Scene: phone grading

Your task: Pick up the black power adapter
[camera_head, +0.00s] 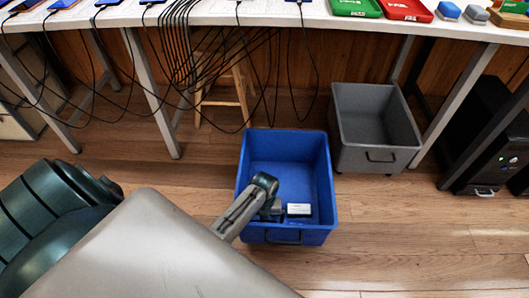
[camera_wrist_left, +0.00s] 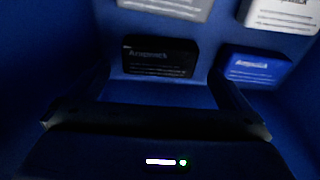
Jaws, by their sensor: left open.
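The black power adapter (camera_wrist_left: 160,57), a dark box with faint lettering, lies in the blue bin in the left wrist view. My left gripper (camera_wrist_left: 160,88) is open, with its fingertips either side of the box's near edge. I cannot tell whether they touch it. In the head view my left gripper (camera_head: 270,208) reaches down into the blue bin (camera_head: 241,178), and the black adapter cannot be made out there. My right gripper is in neither view.
A white box (camera_head: 299,210) lies in the bin beside my gripper. The wrist view also shows a blue box (camera_wrist_left: 256,67) and a grey box (camera_wrist_left: 170,7). A grey bin (camera_head: 376,127) stands behind right, near a table (camera_head: 270,18) with hanging cables (camera_head: 185,50). The bin walls surround my gripper.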

